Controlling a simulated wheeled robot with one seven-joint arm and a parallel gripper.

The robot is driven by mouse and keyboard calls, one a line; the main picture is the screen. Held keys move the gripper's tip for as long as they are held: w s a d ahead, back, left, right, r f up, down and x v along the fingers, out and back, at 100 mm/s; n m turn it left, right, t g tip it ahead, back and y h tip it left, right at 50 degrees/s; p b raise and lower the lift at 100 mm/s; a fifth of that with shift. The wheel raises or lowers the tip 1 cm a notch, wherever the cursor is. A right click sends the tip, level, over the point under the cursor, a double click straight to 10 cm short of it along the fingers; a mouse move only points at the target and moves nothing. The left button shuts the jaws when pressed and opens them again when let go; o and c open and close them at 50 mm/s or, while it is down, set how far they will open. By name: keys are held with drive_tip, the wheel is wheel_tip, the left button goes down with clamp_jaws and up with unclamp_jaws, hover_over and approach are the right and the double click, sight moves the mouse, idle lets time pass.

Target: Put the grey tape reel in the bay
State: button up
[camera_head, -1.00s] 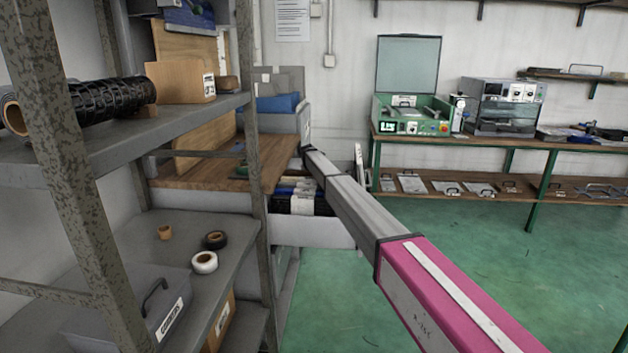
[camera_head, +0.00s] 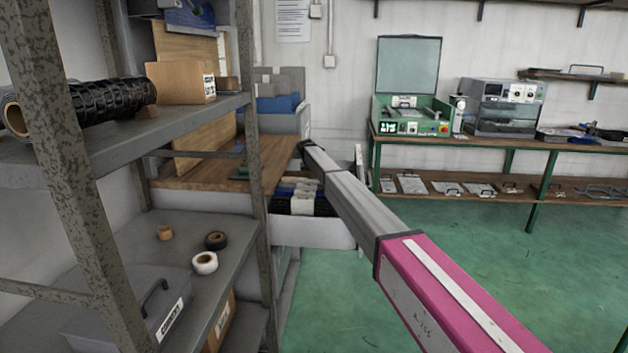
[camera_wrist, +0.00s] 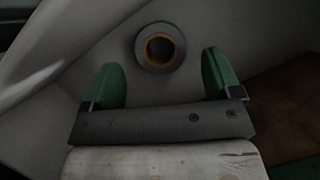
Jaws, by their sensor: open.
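The grey tape reel (camera_wrist: 172,46), a ring with an orange-brown core, shows in the wrist view on a grey surface. My gripper (camera_wrist: 159,58) is open, with its two green fingers apart and nothing held between them. The reel appears beyond the fingertips, roughly between them; the picture does not show the exact gap. I cannot make out the grey reel in the head view. The gripper's fingers are not clearly visible there either. I cannot tell which place is the bay.
A metal shelf rack (camera_head: 215,115) stands at left, bearing small tape rolls (camera_head: 204,262) and a grey lidded box (camera_head: 125,305). Behind it is a wooden worktop (camera_head: 200,178) above a pale drawer or tray (camera_head: 310,233) of dark and white items. The green floor at right is clear.

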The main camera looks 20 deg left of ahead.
drive_tip(key=v, duration=0.4)
drive_tip(key=shift+r, duration=0.1)
